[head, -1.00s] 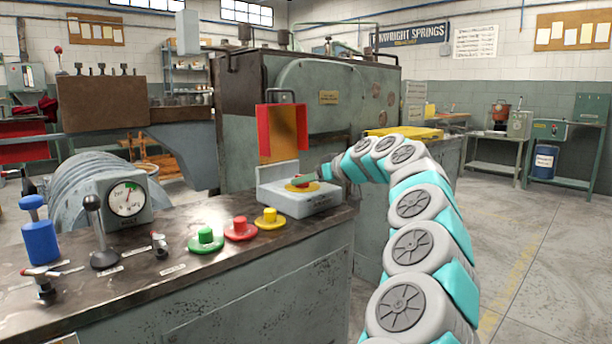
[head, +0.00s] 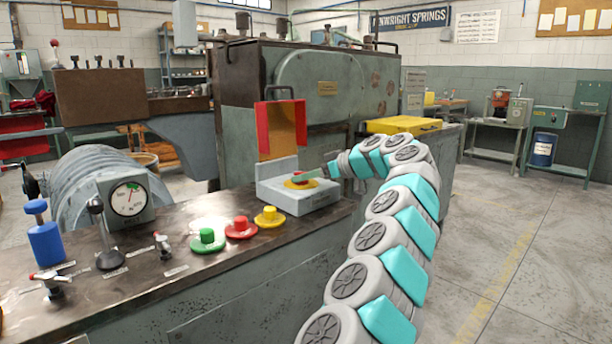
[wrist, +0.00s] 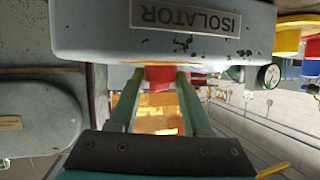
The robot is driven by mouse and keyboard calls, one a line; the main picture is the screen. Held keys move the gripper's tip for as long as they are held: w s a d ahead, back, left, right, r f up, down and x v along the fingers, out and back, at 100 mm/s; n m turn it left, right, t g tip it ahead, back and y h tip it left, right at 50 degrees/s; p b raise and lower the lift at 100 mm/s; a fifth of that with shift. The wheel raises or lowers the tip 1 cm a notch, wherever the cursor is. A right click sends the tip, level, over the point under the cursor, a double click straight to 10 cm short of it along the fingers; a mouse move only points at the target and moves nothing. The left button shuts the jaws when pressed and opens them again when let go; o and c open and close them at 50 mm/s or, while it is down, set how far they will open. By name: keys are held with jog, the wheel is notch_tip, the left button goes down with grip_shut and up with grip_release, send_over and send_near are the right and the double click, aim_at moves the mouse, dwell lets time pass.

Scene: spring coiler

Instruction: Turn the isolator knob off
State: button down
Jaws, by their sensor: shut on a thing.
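The isolator is a pale grey box (head: 298,202) on the bench's right end, with a yellow disc on top and a red knob (head: 302,178) at its centre. My gripper (head: 304,177) reaches in from the right at knob height, with a green finger across the knob. In the wrist view the box (wrist: 75,28) with its ISOLATOR label (wrist: 185,17) appears upside down. There my gripper (wrist: 158,82) is shut on the red knob (wrist: 158,76), one finger on each side. The knob's exact angle is hard to tell.
Green (head: 207,240), red (head: 241,228) and yellow (head: 269,216) buttons stand left of the box. An open red guard (head: 265,130) rises behind it. A gauge (head: 128,199) and levers stand further left. Floor to the right is clear.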

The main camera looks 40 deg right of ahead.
jog(key=shift+r, duration=0.2)
jog(key=shift+c, duration=1.8)
grip_release()
jog(key=shift+f, duration=0.1)
jog(key=v, duration=0.7)
jog(key=shift+s+d+b, duration=0.15)
jog(key=shift+s+b, duration=0.15)
jog(key=shift+b, duration=0.05)
